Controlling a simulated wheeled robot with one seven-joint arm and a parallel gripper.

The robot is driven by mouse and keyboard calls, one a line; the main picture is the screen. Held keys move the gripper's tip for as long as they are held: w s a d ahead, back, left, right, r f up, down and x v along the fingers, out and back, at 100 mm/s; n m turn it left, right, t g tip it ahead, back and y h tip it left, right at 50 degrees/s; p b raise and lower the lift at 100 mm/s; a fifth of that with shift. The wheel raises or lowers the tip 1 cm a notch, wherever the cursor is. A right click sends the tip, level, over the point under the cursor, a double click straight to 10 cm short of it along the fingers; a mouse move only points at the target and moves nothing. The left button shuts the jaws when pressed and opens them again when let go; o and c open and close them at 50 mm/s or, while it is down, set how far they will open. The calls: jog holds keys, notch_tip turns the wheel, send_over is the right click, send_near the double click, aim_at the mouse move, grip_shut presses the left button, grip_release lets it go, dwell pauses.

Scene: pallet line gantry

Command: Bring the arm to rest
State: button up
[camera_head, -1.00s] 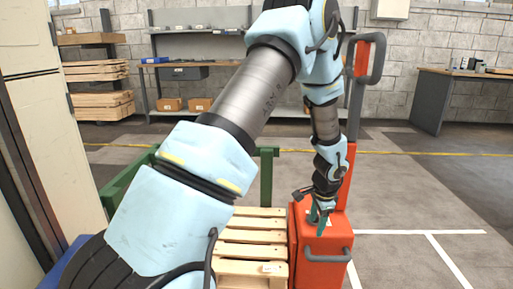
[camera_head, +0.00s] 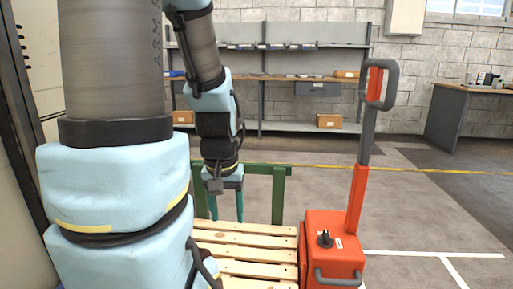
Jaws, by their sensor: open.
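My arm fills the left of the head view, bent up and over with its wrist hanging down. My gripper (camera_head: 227,207) points downward with its green fingers apart and nothing between them. It appears above the far left part of a wooden pallet (camera_head: 245,253), in front of a green frame (camera_head: 278,198). The gripper is left of the orange pallet truck (camera_head: 334,240) and apart from it. The upper part of the arm leaves the picture at the top.
The pallet truck's upright handle (camera_head: 378,85) rises at the right. A workbench with shelves (camera_head: 300,78) stands along the back wall, with a cardboard box (camera_head: 329,121) low on it. A desk (camera_head: 460,110) is at the far right. Open floor lies right of the truck.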

notch_tip(320, 180, up, 26)
jog(key=p, duration=2.4)
